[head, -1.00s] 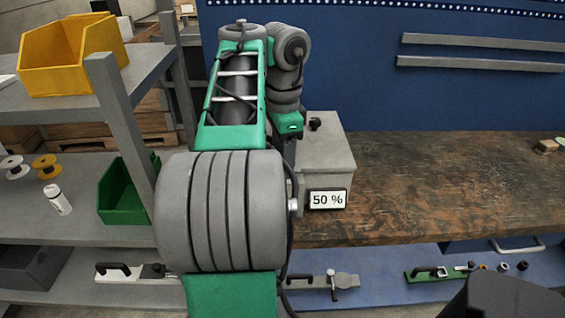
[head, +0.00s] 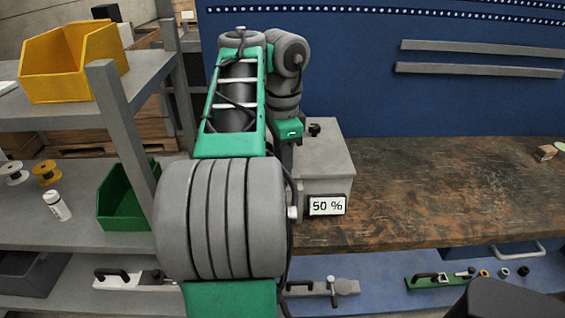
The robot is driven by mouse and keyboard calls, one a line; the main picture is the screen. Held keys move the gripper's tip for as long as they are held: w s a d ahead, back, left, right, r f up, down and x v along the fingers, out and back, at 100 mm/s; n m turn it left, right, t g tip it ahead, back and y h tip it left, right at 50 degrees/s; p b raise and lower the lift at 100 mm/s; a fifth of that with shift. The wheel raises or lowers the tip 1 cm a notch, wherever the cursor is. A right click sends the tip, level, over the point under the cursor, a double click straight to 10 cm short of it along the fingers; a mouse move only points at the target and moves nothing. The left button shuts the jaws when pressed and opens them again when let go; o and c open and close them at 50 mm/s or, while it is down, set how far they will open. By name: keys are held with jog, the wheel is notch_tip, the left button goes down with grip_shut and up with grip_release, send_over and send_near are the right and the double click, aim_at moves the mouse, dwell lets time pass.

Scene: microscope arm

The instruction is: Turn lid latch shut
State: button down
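A grey box (head: 326,165) with a lid stands on the left end of the wooden bench. A small dark knob-like part (head: 315,129) shows on top of its lid near the back left; it may be the latch, but its setting is too small to tell. My arm reaches over from the front, and its green and dark wrist hangs down at the box's left side. My gripper (head: 286,158) is a dark shape below the wrist, mostly hidden behind my own arm. Its fingers, and any contact with the box, cannot be seen.
A "50 %" display (head: 327,205) sits at the box's front. The wooden bench (head: 430,190) is largely clear to the right, with a small block (head: 546,152) at its far end. A grey shelf with a yellow bin (head: 70,62) and green bin (head: 124,200) stands left.

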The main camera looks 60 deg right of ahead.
jog(key=shift+n, duration=0.3)
jog(key=n, duration=0.3)
jog(key=shift+n, duration=0.3)
jog(key=n, duration=0.4)
jog(key=shift+n, duration=0.3)
jog(key=n, duration=0.4)
jog(key=shift+s+n, duration=0.1)
jog(key=shift+n, duration=2.5)
jog(key=c, duration=0.9)
grip_release()
jog(key=shift+c, duration=0.2)
